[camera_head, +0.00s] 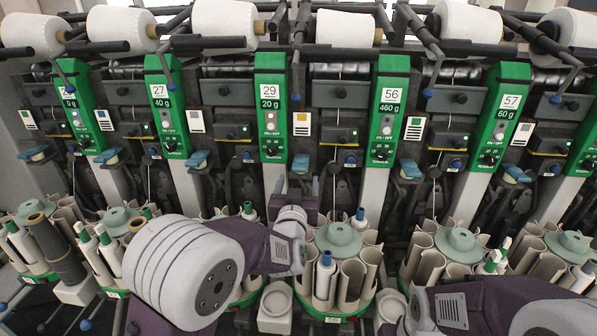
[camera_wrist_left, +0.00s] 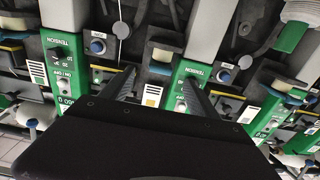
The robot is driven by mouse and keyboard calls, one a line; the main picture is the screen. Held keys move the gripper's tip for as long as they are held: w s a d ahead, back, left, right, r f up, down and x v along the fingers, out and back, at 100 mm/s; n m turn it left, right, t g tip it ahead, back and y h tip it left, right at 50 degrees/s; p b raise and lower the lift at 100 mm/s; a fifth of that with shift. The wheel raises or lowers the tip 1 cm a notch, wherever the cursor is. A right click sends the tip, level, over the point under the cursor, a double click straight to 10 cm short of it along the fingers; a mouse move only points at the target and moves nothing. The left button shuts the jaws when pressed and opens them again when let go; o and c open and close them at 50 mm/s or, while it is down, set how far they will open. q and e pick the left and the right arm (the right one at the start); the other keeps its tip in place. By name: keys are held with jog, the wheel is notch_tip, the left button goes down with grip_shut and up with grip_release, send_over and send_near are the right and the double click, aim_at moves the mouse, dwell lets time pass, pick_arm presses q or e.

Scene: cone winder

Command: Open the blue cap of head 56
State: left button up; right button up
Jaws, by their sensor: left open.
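The green panel of head 56 (camera_head: 388,110) reads 460 g and stands right of centre in the head view. A light blue cap (camera_head: 300,163) sits to its left and another light blue cap (camera_head: 409,168) to its right; I cannot tell for sure which belongs to head 56. My left gripper (camera_head: 299,184) is open, with its fingers pointing up toward the machine just below the left cap. In the left wrist view, the two dark fingers (camera_wrist_left: 158,92) stand apart with nothing held between them. My right gripper is out of view; only part of the right arm shows at bottom right.
Neighbouring panels 29 (camera_head: 270,105) and 57 (camera_head: 500,115) stand on either side. White yarn cones (camera_head: 345,28) line the top. Round magazines with tubes (camera_head: 338,235) stand below, close to my left arm. Dark rods (camera_head: 430,45) reach out above.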

aim_at(299, 171)
pick_arm(q)
jog(key=w+p, duration=0.1)
jog(key=w, duration=0.7)
jog(key=shift+a, duration=0.1)
grip_shut()
